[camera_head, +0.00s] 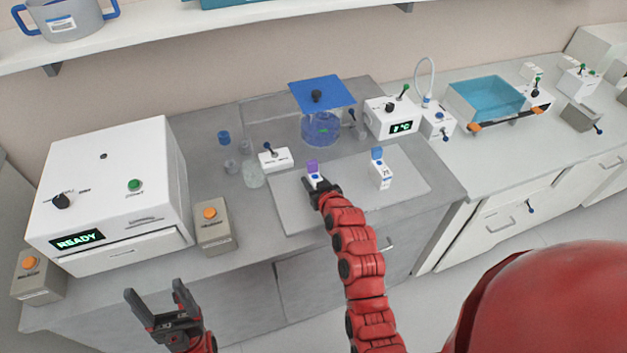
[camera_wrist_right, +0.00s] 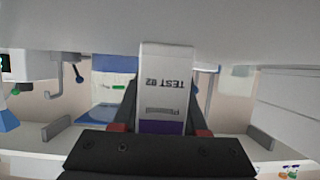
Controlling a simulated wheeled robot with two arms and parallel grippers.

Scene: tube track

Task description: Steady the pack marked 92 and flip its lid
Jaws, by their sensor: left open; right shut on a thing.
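My right gripper (camera_head: 322,191) is shut on a small white pack (camera_head: 315,180) with a purple lid (camera_head: 312,166), on the grey mat. In the right wrist view the pack (camera_wrist_right: 166,65) sits between the fingers. Its upside-down label reads TEST and a number that looks like 92, the first digit unclear. A purple part (camera_wrist_right: 161,127) shows below the label. I cannot tell whether the lid is open. A second white pack (camera_head: 382,176) with a blue lid (camera_head: 377,153) stands to the right on the mat. My left gripper (camera_head: 157,300) is open and empty, in front of the bench.
The grey mat (camera_head: 410,180) has free room around both packs. A white box with a READY display (camera_head: 78,240) and a grey box with an orange button (camera_head: 212,230) stand at the left. Glassware with a blue cover (camera_head: 322,95) and a small white device (camera_head: 275,158) stand behind.

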